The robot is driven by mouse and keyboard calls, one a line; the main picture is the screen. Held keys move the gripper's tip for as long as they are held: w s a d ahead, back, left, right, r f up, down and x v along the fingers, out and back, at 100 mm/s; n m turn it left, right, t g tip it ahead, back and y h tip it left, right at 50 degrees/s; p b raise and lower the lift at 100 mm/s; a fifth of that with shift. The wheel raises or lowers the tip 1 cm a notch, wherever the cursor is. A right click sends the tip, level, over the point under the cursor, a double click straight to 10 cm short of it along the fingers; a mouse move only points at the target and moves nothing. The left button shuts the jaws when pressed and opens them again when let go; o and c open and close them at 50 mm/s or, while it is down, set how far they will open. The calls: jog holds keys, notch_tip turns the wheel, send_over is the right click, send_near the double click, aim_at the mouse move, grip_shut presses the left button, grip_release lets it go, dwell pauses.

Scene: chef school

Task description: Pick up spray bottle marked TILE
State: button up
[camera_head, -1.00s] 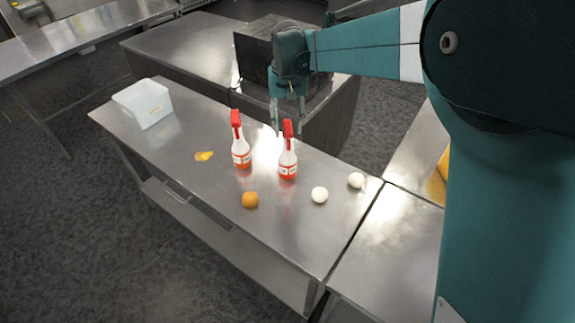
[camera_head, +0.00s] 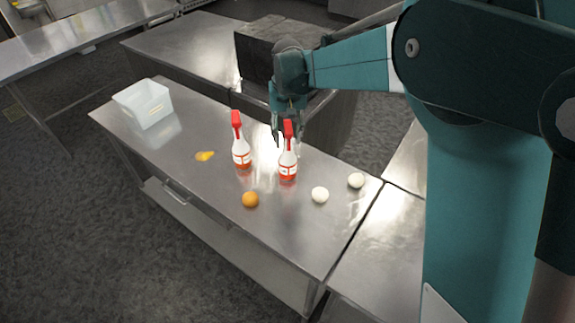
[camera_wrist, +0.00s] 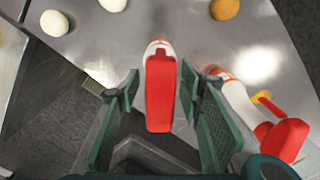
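Two white spray bottles with red heads and reddish lower parts stand upright on the steel table. The right bottle (camera_head: 288,160) is below and just in front of my gripper (camera_head: 287,133). The left bottle (camera_head: 240,148) stands a short way to its left. In the wrist view, the red head of one bottle (camera_wrist: 160,95) lies between the open fingers of my gripper (camera_wrist: 160,100), with a gap on both sides. The other bottle (camera_wrist: 283,138) is outside the right finger. The label lettering is too small to read, so I cannot tell which is marked TILE.
The steel table (camera_head: 215,190) also holds an orange (camera_head: 250,200), two white round items (camera_head: 320,195) (camera_head: 356,181), a yellow item (camera_head: 205,156) and a translucent bin (camera_head: 145,105). A dark box-like unit (camera_head: 262,65) stands behind.

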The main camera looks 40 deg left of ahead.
aim_at(288, 153)
jog(key=shift+f, duration=1.45)
grip_shut()
